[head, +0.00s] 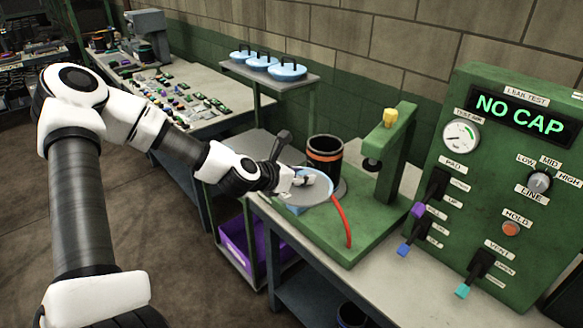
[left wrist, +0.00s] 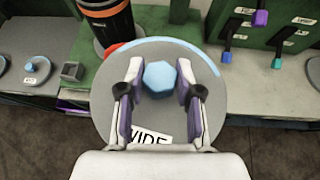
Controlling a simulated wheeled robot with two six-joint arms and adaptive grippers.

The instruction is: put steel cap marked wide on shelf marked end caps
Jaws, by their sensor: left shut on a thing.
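My left gripper (head: 308,181) is shut on the knob of the steel cap, a wide grey disc (head: 309,194) with a light blue rim. In the left wrist view, both fingers (left wrist: 160,85) flank its blue faceted knob (left wrist: 160,77), and a white "WIDE" label shows on the disc (left wrist: 110,95). The cap is beside the black sleeve with orange bands (head: 324,158), over the front left edge of the green rig. Its exact height is unclear. My right gripper is out of view.
The green test panel (head: 470,180) at right reads "NO CAP" and has coloured levers. A red hose (head: 341,222) lies by the cap. The green rig post (head: 393,150) stands behind right. A purple bin (head: 240,246) is below. A parts-covered bench (head: 215,130) extends left.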

